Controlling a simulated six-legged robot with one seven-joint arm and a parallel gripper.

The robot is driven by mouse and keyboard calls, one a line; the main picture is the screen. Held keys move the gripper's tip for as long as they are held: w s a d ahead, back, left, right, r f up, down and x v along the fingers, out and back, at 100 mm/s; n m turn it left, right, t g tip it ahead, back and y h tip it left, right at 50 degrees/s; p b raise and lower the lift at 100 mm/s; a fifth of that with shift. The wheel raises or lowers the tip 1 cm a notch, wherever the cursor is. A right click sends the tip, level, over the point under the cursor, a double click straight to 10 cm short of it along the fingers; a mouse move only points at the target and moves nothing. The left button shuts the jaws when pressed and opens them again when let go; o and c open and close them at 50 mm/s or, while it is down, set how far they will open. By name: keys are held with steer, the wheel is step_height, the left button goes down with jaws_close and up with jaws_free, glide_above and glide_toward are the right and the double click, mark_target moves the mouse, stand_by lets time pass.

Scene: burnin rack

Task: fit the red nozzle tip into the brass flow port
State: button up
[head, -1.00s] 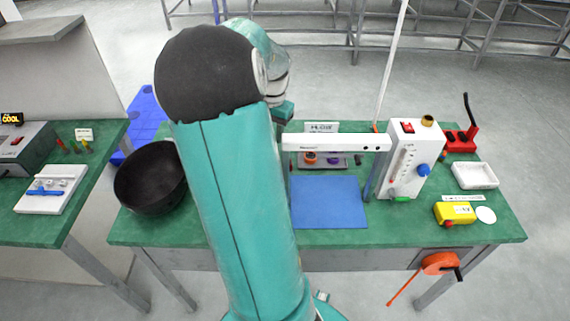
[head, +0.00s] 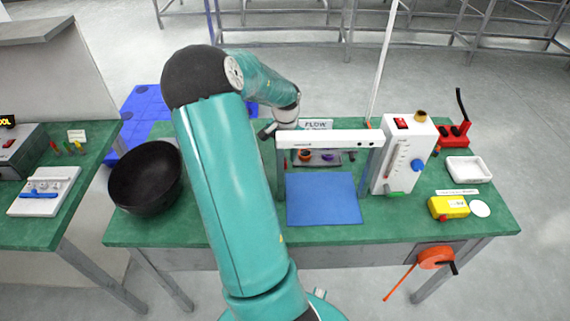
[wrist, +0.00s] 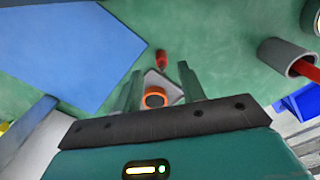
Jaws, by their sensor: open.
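A small red piece (wrist: 161,57), which looks like the red nozzle tip, is on the green bench just beyond my fingertips in the wrist view. A bit of red (head: 285,163) also shows left of the small grey tray in the head view. My gripper (wrist: 160,77) is open and empty, its two fingers spread either side of an orange ring (wrist: 154,98) on the tray below. In the head view my arm and the white crossbar mostly hide the gripper. A brass port (head: 421,115) sits on top of the white flow box (head: 402,160) to the right.
A white crossbar (head: 330,138) stands over the small grey tray (head: 318,162). A blue mat (head: 323,200) lies in front. A black bowl (head: 146,178) stands left. A grey cup (wrist: 283,53) with a red stick is right in the wrist view.

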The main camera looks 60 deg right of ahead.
step_height(320, 180, down, 4)
steer(key=shift+w+f, duration=0.1)
steer(key=shift+f, duration=0.1)
jaws_close()
step_height(320, 180, up, 10)
steer(key=shift+r, duration=0.1)
stand_by(0.6)
